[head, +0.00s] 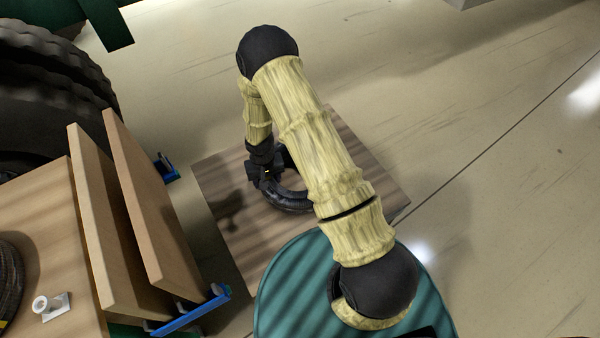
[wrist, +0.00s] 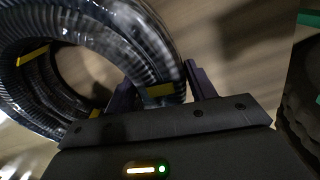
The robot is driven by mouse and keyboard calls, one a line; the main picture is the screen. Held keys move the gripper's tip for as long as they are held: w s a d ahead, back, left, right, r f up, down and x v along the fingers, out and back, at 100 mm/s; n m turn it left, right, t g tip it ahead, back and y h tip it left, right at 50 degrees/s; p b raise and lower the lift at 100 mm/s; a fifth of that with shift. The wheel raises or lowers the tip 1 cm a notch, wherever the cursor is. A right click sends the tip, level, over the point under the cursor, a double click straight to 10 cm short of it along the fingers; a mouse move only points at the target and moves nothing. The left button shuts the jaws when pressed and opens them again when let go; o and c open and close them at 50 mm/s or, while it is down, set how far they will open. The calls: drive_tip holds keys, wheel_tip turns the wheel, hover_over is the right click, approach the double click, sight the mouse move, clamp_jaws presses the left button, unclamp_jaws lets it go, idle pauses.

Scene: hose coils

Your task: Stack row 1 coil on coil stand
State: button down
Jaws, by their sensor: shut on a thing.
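A black ribbed hose coil with yellow bands (wrist: 66,125) fills the upper left of the wrist view. My gripper (wrist: 163,88) is shut on the coil's tube, one finger on each side of it near a yellow band. In the head view the coil (head: 288,199) is partly hidden behind my arm, with my gripper (head: 264,178) at its left edge. It is over a square wooden top (head: 232,180). I cannot tell whether it touches that top. No label shows which thing is the coil stand.
Another dark coil (head: 10,278) lies on a wooden surface (head: 60,215) at the left, near a small white fitting (head: 51,306). Upright wooden boards (head: 143,205) with blue brackets (head: 190,311) stand between. Large black tyres (head: 50,95) are at upper left. Open floor lies right.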

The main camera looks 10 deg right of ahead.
drive_tip(key=shift+r, duration=0.2)
drive_tip(key=shift+r+p, duration=2.25)
drive_tip(key=shift+r, duration=0.65)
drive_tip(key=c, duration=1)
unclamp_jaws()
drive_tip(key=shift+c, duration=0.2)
clamp_jaws()
drive_tip(key=shift+w+d+r, duration=0.25)
drive_tip(key=shift+d+r, duration=0.05)
drive_tip(key=w+d+r, duration=0.3)
drive_tip(key=d+r, duration=0.8)
drive_tip(key=r, duration=0.2)
drive_tip(key=shift+d+m, duration=0.3)
drive_tip(key=shift+d, duration=0.1)
drive_tip(key=shift+w+r, duration=0.1)
